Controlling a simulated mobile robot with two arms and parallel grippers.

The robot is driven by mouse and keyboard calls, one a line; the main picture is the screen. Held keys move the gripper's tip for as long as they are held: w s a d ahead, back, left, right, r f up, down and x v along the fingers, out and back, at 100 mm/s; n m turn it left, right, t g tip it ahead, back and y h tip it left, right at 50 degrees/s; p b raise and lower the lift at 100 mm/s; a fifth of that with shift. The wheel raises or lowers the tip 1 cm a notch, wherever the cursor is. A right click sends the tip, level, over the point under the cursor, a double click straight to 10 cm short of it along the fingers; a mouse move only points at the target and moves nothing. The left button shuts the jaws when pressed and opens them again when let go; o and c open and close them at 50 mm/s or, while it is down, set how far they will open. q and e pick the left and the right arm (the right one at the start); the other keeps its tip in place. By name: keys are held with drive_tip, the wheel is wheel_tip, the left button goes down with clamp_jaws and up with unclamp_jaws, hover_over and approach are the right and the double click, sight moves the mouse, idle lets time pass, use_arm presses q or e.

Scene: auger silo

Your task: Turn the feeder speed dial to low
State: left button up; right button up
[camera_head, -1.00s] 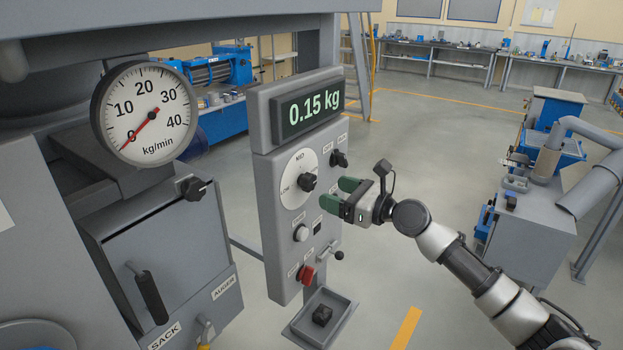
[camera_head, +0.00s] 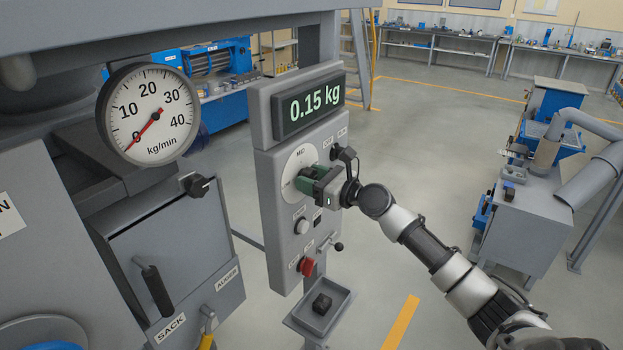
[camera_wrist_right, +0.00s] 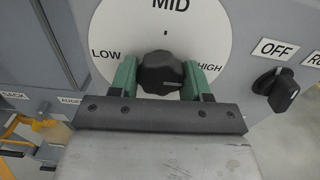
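The feeder speed dial is a white disc (camera_wrist_right: 110,30) marked LOW, MID and HIGH, with a black knob (camera_wrist_right: 160,72) at its centre. My right gripper (camera_head: 306,179) is at the knob. In the right wrist view its two green fingers (camera_wrist_right: 160,78) stand apart, one on each side of the knob. I cannot tell whether they touch it. My left gripper is not in view.
A black OFF selector knob (camera_wrist_right: 277,88) sits right of the dial. Below are a white button (camera_head: 301,227), a red switch (camera_head: 307,266) and a small tray (camera_head: 340,297). The display (camera_head: 308,107) reads 0.15 kg. The gauge (camera_head: 150,115) needle points near 0.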

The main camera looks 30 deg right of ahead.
drive_tip(key=c, duration=0.4)
